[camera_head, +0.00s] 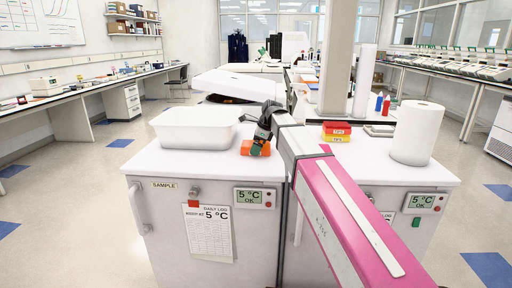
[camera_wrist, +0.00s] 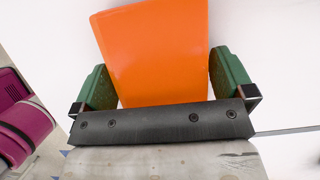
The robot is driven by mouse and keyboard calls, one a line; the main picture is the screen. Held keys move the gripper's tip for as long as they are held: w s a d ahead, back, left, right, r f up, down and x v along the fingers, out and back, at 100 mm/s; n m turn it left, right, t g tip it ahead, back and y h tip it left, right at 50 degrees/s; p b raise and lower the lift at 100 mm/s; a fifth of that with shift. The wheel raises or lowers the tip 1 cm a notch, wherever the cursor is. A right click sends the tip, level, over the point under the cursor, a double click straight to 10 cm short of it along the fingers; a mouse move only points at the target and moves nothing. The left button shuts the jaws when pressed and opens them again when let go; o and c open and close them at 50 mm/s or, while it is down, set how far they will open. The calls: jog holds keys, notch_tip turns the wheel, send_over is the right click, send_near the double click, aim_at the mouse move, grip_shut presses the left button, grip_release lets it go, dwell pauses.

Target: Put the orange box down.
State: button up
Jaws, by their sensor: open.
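The orange box (camera_head: 247,150) rests on the white top of a small fridge unit, near its front edge and right of a white tub. My gripper (camera_head: 258,143) is low over the box and partly covers it in the head view. In the wrist view the orange box (camera_wrist: 157,50) lies between the two green fingers of my gripper (camera_wrist: 165,80). White surface shows in a gap between the right finger and the box; the left finger is close to the box's edge. The jaws are open.
The white tub (camera_head: 196,127) stands just left of the box. Red and yellow trays (camera_head: 336,131) and a paper roll (camera_head: 417,133) stand to the right, past my arm. The fridge top (camera_head: 152,160) is clear at its front left.

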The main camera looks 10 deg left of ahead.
jog(key=v, duration=1.2)
jog(key=shift+r, duration=0.1)
